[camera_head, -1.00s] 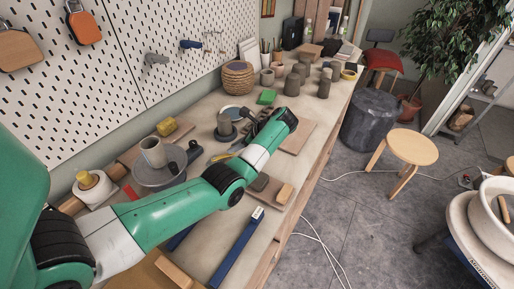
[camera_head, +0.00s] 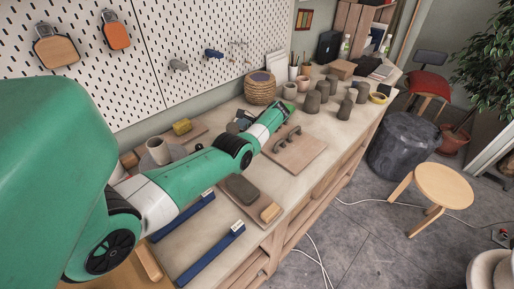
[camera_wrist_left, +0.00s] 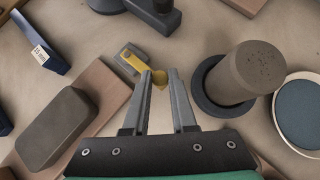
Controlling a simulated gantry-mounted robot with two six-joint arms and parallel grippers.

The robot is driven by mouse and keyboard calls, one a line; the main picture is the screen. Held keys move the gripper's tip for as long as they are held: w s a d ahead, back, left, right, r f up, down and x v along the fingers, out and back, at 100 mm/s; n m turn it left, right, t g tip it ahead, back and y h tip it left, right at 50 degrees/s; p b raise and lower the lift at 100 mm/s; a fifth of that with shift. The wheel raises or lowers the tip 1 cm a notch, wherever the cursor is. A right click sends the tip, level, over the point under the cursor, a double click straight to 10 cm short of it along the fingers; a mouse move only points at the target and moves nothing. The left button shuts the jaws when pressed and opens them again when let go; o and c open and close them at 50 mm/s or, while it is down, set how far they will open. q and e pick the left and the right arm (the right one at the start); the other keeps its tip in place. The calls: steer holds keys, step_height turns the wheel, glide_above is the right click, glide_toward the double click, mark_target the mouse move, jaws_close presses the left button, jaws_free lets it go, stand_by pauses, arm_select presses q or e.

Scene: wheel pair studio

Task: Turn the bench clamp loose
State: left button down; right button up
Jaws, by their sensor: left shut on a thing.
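The bench clamp (camera_wrist_left: 130,58), with a yellow part and a grey metal end, lies on the bench in the left wrist view. My left gripper (camera_wrist_left: 160,74) is over it, its two grey fingers closed on the clamp's small yellow end. The fingers hide part of that end, so I cannot tell how far the clamp is turned. In the head view, my green left arm reaches across the bench from the left. The clamp cannot be made out there. My right gripper is not in view.
A clay cylinder (camera_wrist_left: 242,74) on a dark disc stands close right of the fingers. A dark block (camera_wrist_left: 54,128) lies on a board to the left. In the head view, dark handles (camera_head: 286,138) lie on a board, and blue bars (camera_head: 213,256) lie near the bench front.

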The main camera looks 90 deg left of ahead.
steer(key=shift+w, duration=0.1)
arm_select(q)
steer(key=c, duration=0.7)
jaws_free()
steer(key=shift+s+a, duration=0.1)
